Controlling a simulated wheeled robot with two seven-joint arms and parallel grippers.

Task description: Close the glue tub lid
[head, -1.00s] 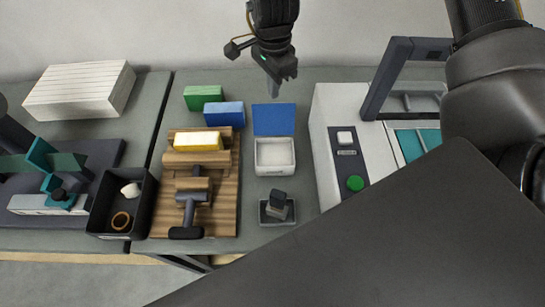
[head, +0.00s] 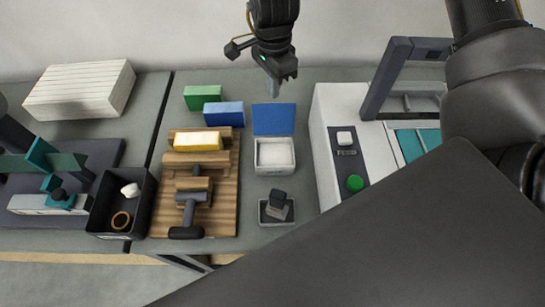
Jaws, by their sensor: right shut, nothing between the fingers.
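The glue tub (head: 259,163) is a small white-grey box with white contents, on the table near the middle. Its blue lid (head: 273,119) stands open at the tub's back edge. My right gripper (head: 274,88) is shut and empty, pointing down above and behind the lid, apart from it as far as I can tell. My left gripper is not in view.
A grey tray with a dark block (head: 277,207) sits in front of the tub. A wooden board (head: 222,220) with a roller is left of it, with green (head: 203,97) and blue (head: 224,114) boxes behind. A white machine (head: 328,160) stands right.

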